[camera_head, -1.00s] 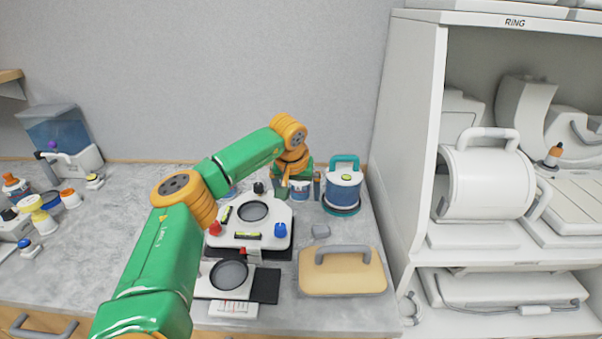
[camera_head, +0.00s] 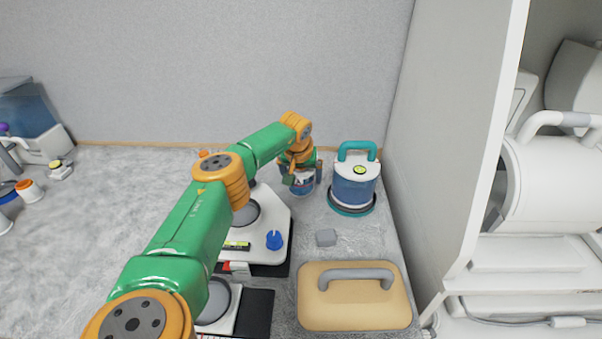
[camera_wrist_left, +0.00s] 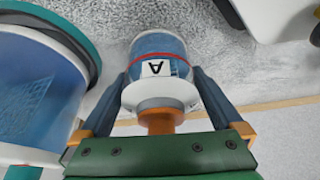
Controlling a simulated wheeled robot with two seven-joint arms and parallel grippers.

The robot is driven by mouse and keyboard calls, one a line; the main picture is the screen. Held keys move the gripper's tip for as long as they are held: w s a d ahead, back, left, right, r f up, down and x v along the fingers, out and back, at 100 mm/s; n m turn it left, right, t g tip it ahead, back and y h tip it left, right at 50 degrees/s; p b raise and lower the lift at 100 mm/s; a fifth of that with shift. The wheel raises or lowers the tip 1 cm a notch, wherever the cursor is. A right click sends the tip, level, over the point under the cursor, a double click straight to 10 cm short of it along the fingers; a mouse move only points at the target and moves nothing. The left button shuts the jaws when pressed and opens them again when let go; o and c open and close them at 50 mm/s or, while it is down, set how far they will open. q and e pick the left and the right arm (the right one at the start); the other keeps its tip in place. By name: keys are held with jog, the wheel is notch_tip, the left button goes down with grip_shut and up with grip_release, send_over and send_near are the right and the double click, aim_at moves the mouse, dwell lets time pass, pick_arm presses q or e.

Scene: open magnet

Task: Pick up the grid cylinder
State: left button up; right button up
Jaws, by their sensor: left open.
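A blue cylinder with a white top and a teal handle (camera_head: 355,185) stands on a dark round base at the back right of the counter. In the left wrist view it fills the left side, and a faint grid pattern shows on its blue wall (camera_wrist_left: 28,108). A small blue jar with a red band and an "A" label (camera_wrist_left: 158,48) also shows in the head view (camera_head: 302,188), just left of the cylinder. My left gripper (camera_wrist_left: 160,76) is open, with one finger on either side of this jar; whether they touch it is unclear. My right gripper is out of view.
A white device with a blue knob (camera_head: 262,228) stands under my left arm. A white shelf unit (camera_head: 455,150) borders the counter at right.

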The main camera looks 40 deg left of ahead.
pick_arm(q)
jog(key=shift+w+a+f, duration=0.1)
jog(key=shift+f, duration=0.1)
jog(key=shift+r, duration=0.1)
jog(key=shift+c, duration=0.6)
jog(key=shift+s, duration=0.2)
jog(key=c, duration=0.4)
jog(key=shift+w, duration=0.1)
jog(key=c, duration=0.9)
jog(key=shift+r, duration=0.1)
jog(key=shift+c, duration=0.2)
